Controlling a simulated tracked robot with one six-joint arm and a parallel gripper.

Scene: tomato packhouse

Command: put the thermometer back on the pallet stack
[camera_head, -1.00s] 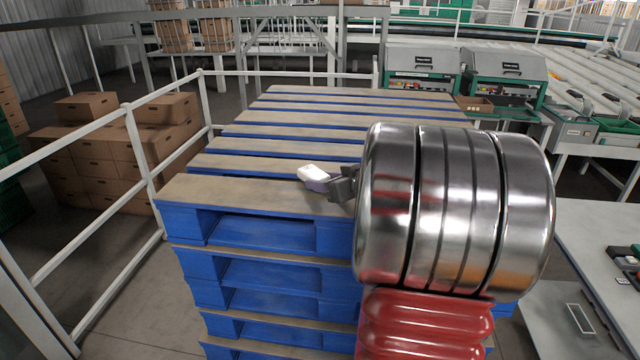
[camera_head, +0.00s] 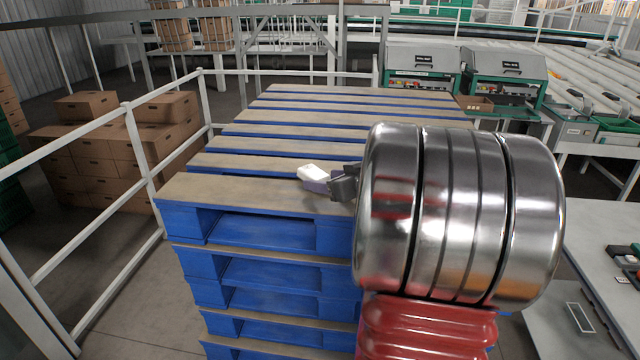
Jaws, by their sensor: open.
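The thermometer (camera_head: 312,173) is a small white and pale purple thing on the near top slats of the pallet stack (camera_head: 262,196). The stack is blue with brownish top boards. My gripper (camera_head: 340,187) is dark grey and sits right beside the thermometer's right end, at the top of the stack. Its jaws are open; the thermometer's purple end is at or between them, and whether they touch cannot be told. My large shiny arm link and red bellows hide the right part of the stack and most of the wrist.
A white railing (camera_head: 140,150) runs along the left of the stack, with cardboard boxes (camera_head: 120,150) behind it. Green and grey machines (camera_head: 420,70) stand beyond the stack. A grey table (camera_head: 605,240) with small items is at the right. The stack's far slats are clear.

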